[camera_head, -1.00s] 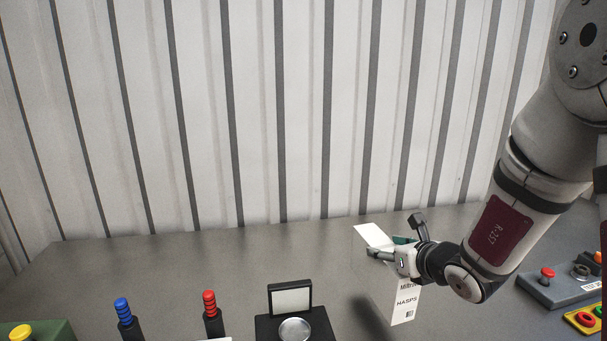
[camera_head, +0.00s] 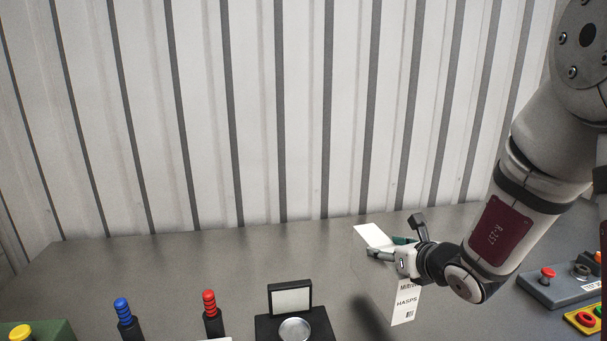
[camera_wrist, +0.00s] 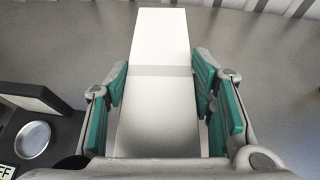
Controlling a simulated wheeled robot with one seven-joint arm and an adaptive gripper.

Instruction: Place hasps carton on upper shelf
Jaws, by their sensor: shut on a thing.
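Parts of the carton are hidden behind the gripper. In the wrist view the carton (camera_wrist: 160,60) stands between the two green finger pads of my gripper (camera_wrist: 162,100). I see no upper shelf in these views.
On the bench (camera_head: 180,265) stand a blue-topped handle (camera_head: 123,308), a red-topped handle (camera_head: 210,304) and a black box with a round silver dish (camera_head: 294,329). A grey control box (camera_head: 560,287) is at right. A corrugated wall (camera_head: 250,120) closes the back. The bench middle is clear.

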